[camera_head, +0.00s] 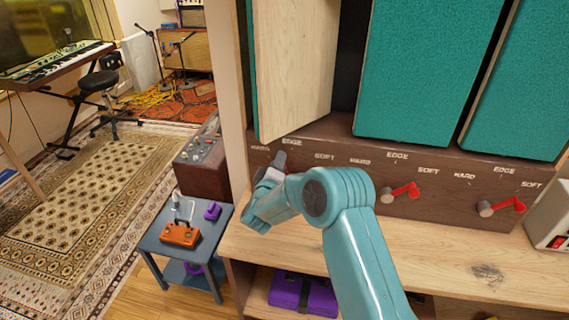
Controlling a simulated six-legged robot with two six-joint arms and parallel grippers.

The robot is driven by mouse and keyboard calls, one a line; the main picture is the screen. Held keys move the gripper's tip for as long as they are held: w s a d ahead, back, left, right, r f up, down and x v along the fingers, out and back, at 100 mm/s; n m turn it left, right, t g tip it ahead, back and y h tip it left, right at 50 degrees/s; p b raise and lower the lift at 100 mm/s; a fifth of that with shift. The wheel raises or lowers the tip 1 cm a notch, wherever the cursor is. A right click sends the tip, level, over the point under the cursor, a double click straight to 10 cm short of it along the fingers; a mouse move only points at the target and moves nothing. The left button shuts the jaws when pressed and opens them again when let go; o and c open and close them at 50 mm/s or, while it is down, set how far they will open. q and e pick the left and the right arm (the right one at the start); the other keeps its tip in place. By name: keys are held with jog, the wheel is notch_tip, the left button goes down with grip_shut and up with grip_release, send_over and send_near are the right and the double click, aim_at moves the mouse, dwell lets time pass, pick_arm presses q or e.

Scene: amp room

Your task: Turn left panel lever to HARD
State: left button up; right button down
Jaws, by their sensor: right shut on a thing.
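The left panel (295,70) shows a pale wood face and stands turned at an angle, with a thin teal strip at its left edge. Below it, the brown board (340,150) carries the labels HARD, EDGE and SOFT. My right gripper (275,166) is at the board below the left panel, near the HARD and EDGE labels, shut on the left panel lever. The gripper and arm hide the lever, so its exact angle cannot be told. My left gripper is out of view.
Two other red levers, middle (402,191) and right (507,205), point right below teal panels (420,75). A wooden ledge (430,250) runs below. A small blue-grey table (205,262) with an orange box (180,235) stands left. Patterned rugs cover the floor.

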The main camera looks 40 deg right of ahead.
jog(key=shift+w+a+f+n, duration=0.35)
jog(key=shift+f+n, duration=0.15)
jog(key=shift+n, duration=0.35)
jog(key=shift+w+a+f+n, duration=0.25)
jog(key=shift+w+f+n, duration=0.25)
jog(key=shift+n, duration=0.3)
jog(key=shift+w+a+f+n, duration=0.3)
jog(key=shift+f+n, duration=0.25)
jog(key=shift+n, duration=0.3)
jog(key=c, duration=0.9)
grip_release()
jog(key=shift+o, duration=0.2)
jog(key=shift+s+d+r, duration=0.1)
jog(key=shift+d+r, duration=0.05)
jog(key=b+v, duration=0.2)
jog(key=v, duration=1.4)
jog(key=shift+a+b, duration=0.2)
jog(key=shift+b, duration=0.1)
